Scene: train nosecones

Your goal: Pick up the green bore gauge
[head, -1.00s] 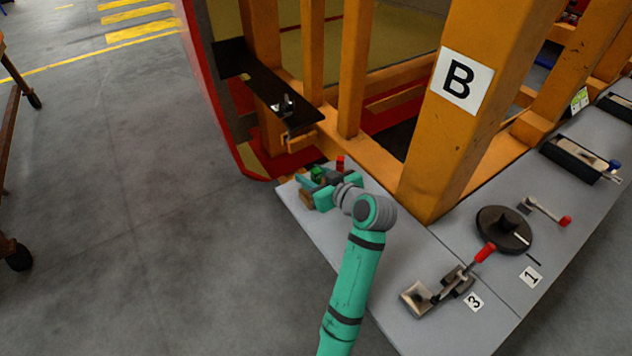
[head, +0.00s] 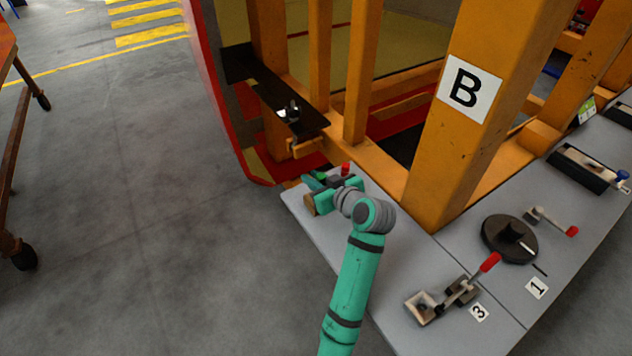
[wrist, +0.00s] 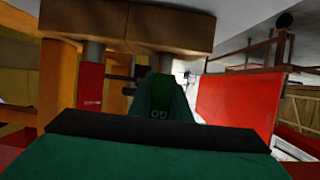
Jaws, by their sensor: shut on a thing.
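My gripper (head: 328,183), teal with dark pads, is at the far left corner of the grey bench, low over it. The green bore gauge (wrist: 160,100) shows dark green in the middle of the wrist view, with small pale lettering. The jaws are shut on it. In the head view, only a bit of green (head: 319,175) shows at the jaws, and the rest is hidden by the gripper. I cannot tell whether the gauge is clear of its support. A brown block (head: 309,205) is close beside the gripper and also spans the top of the wrist view (wrist: 130,25).
A red-topped part (head: 345,168) stands just behind the gripper. Orange posts (head: 455,130) rise along the bench (head: 385,270). A clamp with a red handle (head: 455,292) and a black disc (head: 510,240) lie to the right. Open floor (head: 130,240) is at left.

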